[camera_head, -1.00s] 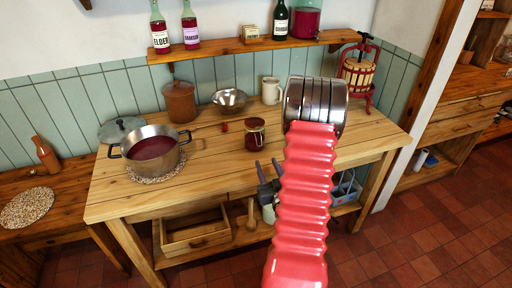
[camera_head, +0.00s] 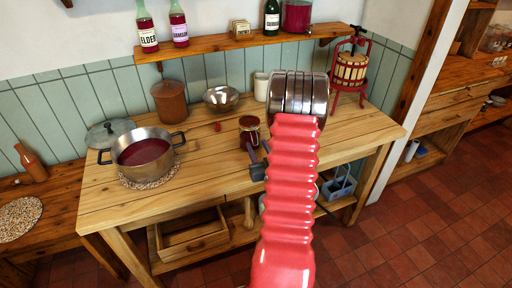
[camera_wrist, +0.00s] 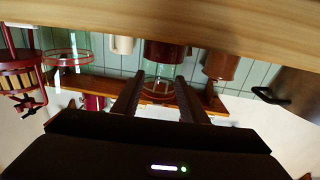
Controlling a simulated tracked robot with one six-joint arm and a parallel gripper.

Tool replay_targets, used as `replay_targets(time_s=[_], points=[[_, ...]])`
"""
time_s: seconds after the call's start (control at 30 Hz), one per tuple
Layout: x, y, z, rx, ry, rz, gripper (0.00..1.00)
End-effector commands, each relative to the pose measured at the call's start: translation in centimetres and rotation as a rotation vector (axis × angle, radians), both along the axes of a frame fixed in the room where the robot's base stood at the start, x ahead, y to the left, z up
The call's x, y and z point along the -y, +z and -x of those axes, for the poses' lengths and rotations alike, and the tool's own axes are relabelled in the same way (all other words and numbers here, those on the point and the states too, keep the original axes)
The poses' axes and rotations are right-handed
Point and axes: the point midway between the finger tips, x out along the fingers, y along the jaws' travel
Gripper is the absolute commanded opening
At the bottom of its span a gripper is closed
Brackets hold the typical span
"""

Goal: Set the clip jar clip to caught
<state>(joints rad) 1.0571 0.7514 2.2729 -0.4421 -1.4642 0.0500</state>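The clip jar (camera_head: 249,133) is a small glass jar with dark red contents and a dark red top. It stands upright on the wooden table near its middle. In the inverted wrist view, the jar (camera_wrist: 164,54) shows beyond and between my two fingers. My gripper (camera_head: 257,147) is in front of the jar, at the table's front edge, fingers pointing at it. The fingers are apart with nothing held between them, as the wrist view also shows for my gripper (camera_wrist: 157,82). The clip is too small to make out, and I cannot tell whether it is caught.
A pot of red liquid (camera_head: 143,152) stands on a mat at the left of the table (camera_head: 205,165). A brown crock (camera_head: 170,102), a metal bowl (camera_head: 221,98) and a pale mug (camera_head: 261,87) stand behind the jar. A red fruit press (camera_head: 350,68) is at the back right.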

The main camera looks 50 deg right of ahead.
Motion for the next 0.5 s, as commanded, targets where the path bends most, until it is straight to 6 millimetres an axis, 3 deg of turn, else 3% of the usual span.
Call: replay_targets(time_s=[0.07, 0.5], points=[[-0.11, 0.0, -0.13, 0.0, 0.003, 0.0, 0.39], [-0.24, 0.02, -0.29, 0.0, 0.006, 0.0, 0.08]])
